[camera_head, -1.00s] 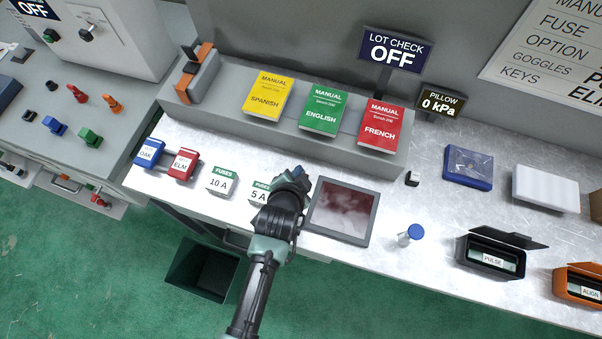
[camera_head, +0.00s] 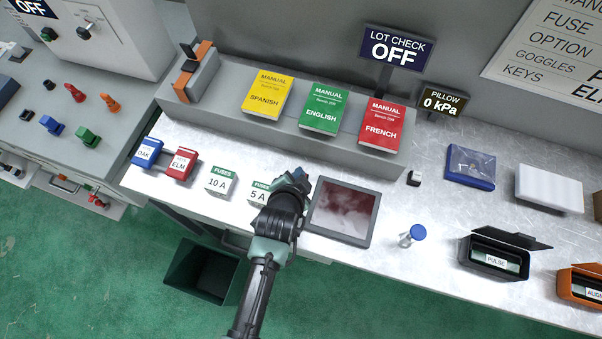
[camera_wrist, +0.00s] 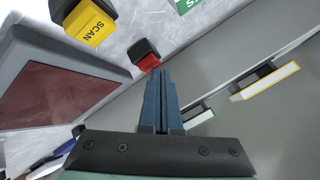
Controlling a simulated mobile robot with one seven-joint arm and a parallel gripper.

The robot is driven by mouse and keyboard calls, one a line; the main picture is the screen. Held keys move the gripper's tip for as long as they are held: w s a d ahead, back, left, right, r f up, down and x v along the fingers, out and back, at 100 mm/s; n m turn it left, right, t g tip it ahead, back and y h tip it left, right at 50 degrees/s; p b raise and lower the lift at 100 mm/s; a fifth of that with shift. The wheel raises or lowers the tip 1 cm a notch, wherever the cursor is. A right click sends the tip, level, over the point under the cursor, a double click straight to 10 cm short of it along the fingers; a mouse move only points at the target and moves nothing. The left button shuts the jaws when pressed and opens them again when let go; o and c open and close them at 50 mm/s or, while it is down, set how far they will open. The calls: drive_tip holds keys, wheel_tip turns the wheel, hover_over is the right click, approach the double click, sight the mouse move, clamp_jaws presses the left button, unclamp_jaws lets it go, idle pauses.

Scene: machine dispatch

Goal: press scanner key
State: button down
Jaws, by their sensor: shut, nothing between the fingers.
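In the wrist view a yellow key marked SCAN (camera_wrist: 90,22) on a black base is at the upper left. A red key (camera_wrist: 148,61) on a black base stands just beyond the fingertips. My gripper (camera_wrist: 161,74) is shut and empty, with its tips close to the red key and to one side of the SCAN key. I cannot tell whether the tips touch the red key. In the head view my gripper (camera_head: 298,178) is left of the dark red screen (camera_head: 343,211), and neither key can be made out there. The screen also shows in the wrist view (camera_wrist: 60,95).
A grey ledge (camera_head: 285,135) with yellow, green and red manuals stands behind my gripper. Fuse boxes marked 10 A (camera_head: 219,181) and 5 A (camera_head: 258,194) are at its left. A blue-capped bottle (camera_head: 411,236) stands right of the screen. The sign (camera_head: 395,48) reads LOT CHECK OFF.

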drive_tip(key=shift+f, duration=0.3)
idle(0.4)
drive_tip(key=shift+r, duration=0.15)
drive_tip(key=shift+r+p, duration=0.5)
drive_tip(key=shift+r, duration=0.3)
wheel_tip(320, 180, up, 5)
drive_tip(key=p, duration=0.4)
idle(0.7)
